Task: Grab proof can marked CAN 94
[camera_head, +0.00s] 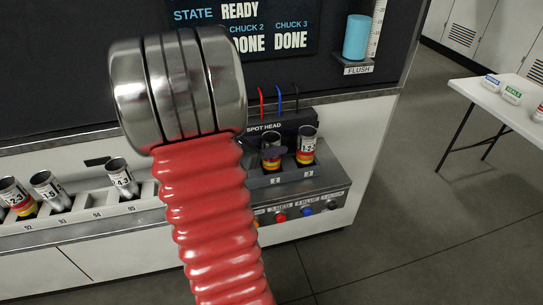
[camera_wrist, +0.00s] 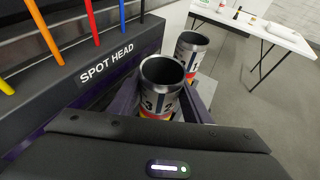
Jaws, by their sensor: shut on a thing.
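In the wrist view a silver, open-topped can (camera_wrist: 162,88) with a white label reading about "3 2" and a yellow-red band stands between the fingers of my gripper (camera_wrist: 160,108). The gripper is shut on this can. In the head view the same can (camera_head: 270,163) sits upright at the left chuck under the spot head, with my dark gripper (camera_head: 272,147) at its upper part, partly behind my arm. I cannot read CAN 94 on any can. The rack place labelled 94 (camera_head: 97,217) looks empty.
A second can (camera_head: 306,150) stands close by in the right chuck; it also shows behind the held can in the wrist view (camera_wrist: 191,50). The spot head (camera_head: 290,126) with coloured tubes is just behind. Other cans (camera_head: 47,190) stand in the left rack. The sign reads READY and DONE.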

